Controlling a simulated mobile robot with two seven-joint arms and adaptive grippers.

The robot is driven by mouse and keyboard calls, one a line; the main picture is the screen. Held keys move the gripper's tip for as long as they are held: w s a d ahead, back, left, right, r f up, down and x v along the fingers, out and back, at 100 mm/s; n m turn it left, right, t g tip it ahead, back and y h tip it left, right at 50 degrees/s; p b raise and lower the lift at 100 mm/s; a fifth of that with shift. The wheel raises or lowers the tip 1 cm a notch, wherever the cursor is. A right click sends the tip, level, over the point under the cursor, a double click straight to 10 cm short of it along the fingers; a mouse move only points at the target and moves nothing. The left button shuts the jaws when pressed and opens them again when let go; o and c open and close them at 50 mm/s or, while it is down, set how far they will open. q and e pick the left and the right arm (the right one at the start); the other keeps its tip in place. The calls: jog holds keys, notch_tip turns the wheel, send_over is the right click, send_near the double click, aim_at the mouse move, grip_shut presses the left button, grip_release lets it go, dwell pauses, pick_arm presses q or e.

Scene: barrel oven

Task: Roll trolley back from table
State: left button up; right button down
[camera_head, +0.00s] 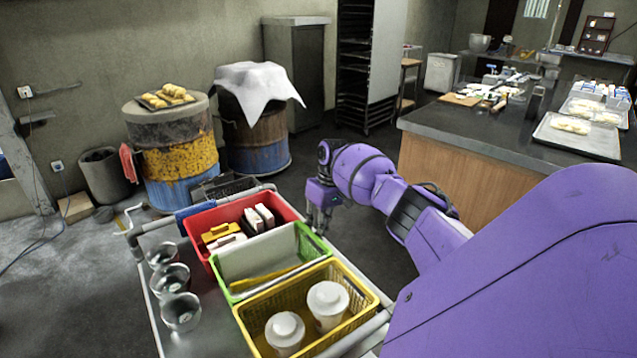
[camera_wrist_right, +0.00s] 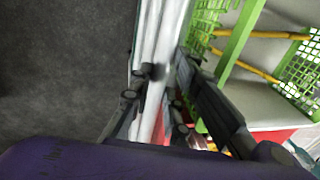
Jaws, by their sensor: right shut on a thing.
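The trolley (camera_head: 205,335) stands in front of me, a grey cart with tubular rails and bins on top. My right gripper (camera_head: 321,218) reaches in from the right to the trolley's right side, next to the green bin. In the right wrist view, my right gripper (camera_wrist_right: 155,88) has its fingers on both sides of the pale side rail (camera_wrist_right: 160,45) and is shut on it. The table (camera_head: 490,175), with a dark top and wooden side, stands to the right, apart from the trolley. My left gripper is out of view.
The floor at left (camera_head: 65,290) is clear.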

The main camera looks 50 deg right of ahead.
jog(key=c, duration=1.6)
grip_release()
jog(key=shift+a, duration=0.1)
jog(key=shift+c, duration=0.2)
notch_tip(320, 180, up, 12)
jog(key=d, duration=0.2)
jog(key=shift+s, duration=0.3)
jog(key=shift+s+d+f, duration=0.1)
jog(key=shift+f, duration=0.1)
